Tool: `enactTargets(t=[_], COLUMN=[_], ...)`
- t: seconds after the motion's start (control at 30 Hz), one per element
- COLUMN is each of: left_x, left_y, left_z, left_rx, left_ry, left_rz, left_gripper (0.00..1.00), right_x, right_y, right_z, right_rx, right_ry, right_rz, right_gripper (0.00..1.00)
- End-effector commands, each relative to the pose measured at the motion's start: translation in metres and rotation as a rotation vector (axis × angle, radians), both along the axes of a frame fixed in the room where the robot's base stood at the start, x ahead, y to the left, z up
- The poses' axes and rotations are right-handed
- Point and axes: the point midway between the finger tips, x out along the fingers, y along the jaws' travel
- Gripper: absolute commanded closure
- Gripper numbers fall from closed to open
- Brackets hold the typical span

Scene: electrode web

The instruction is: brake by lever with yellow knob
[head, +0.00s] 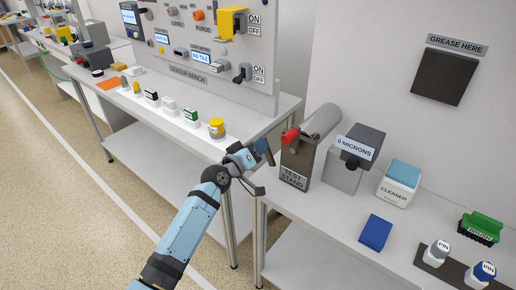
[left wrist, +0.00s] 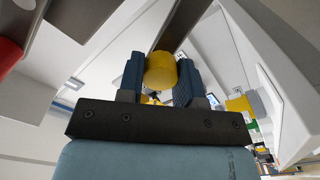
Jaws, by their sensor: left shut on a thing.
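My left gripper (head: 264,152) reaches in from below, at the gap between the two benches, just left of the test stand (head: 294,178). In the left wrist view, its two dark fingers (left wrist: 161,82) are shut on a yellow knob (left wrist: 160,70). A dark bar (left wrist: 184,20), seemingly the lever, runs up behind the knob. In the head view the yellow knob is hidden by the gripper. My right gripper is in neither view.
A red-ended grey cylinder (head: 322,120) tops the test stand, close right of my gripper. A gauge reading 0 MICRONS (head: 355,146) and a cleaner box (head: 398,185) stand further right. A yellow-topped container (head: 216,128) sits on the left bench (head: 262,122).

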Motion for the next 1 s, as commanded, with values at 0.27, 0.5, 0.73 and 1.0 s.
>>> enactTargets(t=[0.27, 0.5, 0.73, 1.0], left_x=[0.000, -0.001, -0.027, -0.078], left_y=[0.000, 0.001, 0.020, 0.057], left_z=[-0.001, 0.000, -0.001, -0.002], left_rx=[0.000, 0.001, 0.002, 0.004], left_ry=[0.001, 0.000, 0.000, 0.002], left_rz=[0.001, 0.001, 0.002, 0.001], left_gripper=[0.42, 0.42, 0.42, 0.42], right_x=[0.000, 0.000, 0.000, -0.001], right_y=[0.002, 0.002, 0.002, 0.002], right_z=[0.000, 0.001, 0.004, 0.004], right_rx=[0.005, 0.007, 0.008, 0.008], right_ry=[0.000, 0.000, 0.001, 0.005], right_rz=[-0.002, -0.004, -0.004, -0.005], right_gripper=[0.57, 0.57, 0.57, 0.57])
